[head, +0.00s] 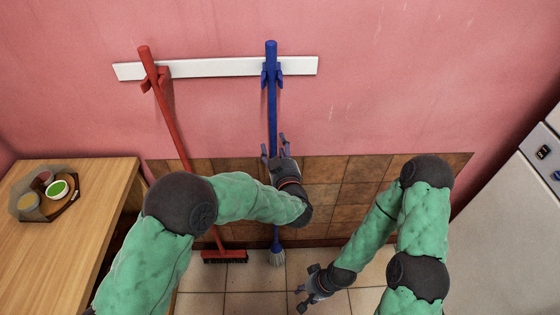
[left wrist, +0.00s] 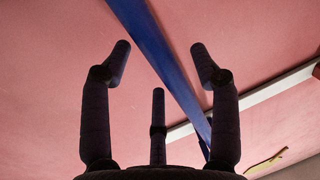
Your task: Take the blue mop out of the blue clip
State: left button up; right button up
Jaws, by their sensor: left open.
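The blue mop (head: 272,110) hangs upright against the wall, its handle top in the blue clip (head: 279,73) on a white rail. Its grey head (head: 277,258) is near the floor. My left gripper (head: 275,150) is open at the middle of the handle, below the clip. In the left wrist view, the blue handle (left wrist: 160,50) runs diagonally between the open fingers (left wrist: 162,55), with gaps on both sides. Whether any finger touches it cannot be told. My right gripper (head: 301,298) is low at the front, its fingers spread and empty.
A red broom (head: 168,110) hangs tilted on the same white rail (head: 215,67), left of the mop. A wooden table (head: 95,205) with a tray (head: 22,212) of small bowls stands left. A pale cabinet (head: 515,215) stands right. The wall right of the mop is clear.

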aim_at(276, 138)
pick_arm(q)
jog(key=shift+w+a, duration=0.2)
jog(key=shift+w, duration=0.75)
grip_shut()
jog(key=c, duration=0.7)
grip_release()
jog(key=shift+r, duration=0.15)
grip_shut()
jog(key=shift+r, duration=0.15)
jog(key=shift+r+p, duration=1.05)
jog(key=shift+r, duration=0.35)
